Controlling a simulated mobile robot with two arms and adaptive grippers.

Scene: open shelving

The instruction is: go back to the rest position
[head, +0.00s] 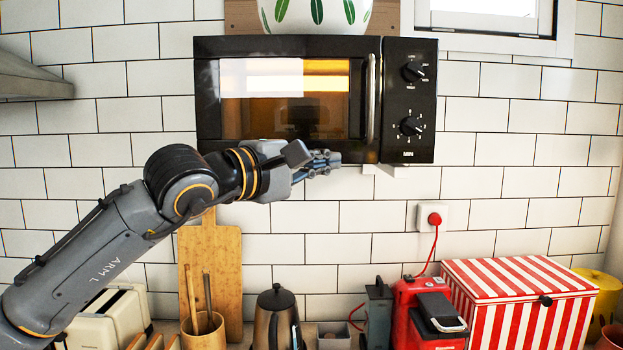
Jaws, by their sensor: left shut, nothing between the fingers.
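My left gripper (326,163) is in front of the lower edge of a black microwave (230,120), its fingers pointing right. The fingers are shut and hold nothing. My left arm comes in from the lower left. The microwave door is closed, with a vertical handle at its right and two knobs beyond it. Whether the fingers touch the microwave cannot be told. My right gripper is not in view.
Below on the counter stand a toaster (92,322), a utensil pot (203,334), a kettle (275,318), a red appliance (415,310) and a striped box (520,310). A cutting board (225,260) leans on the wall. A patterned bowl (300,16) sits above the microwave.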

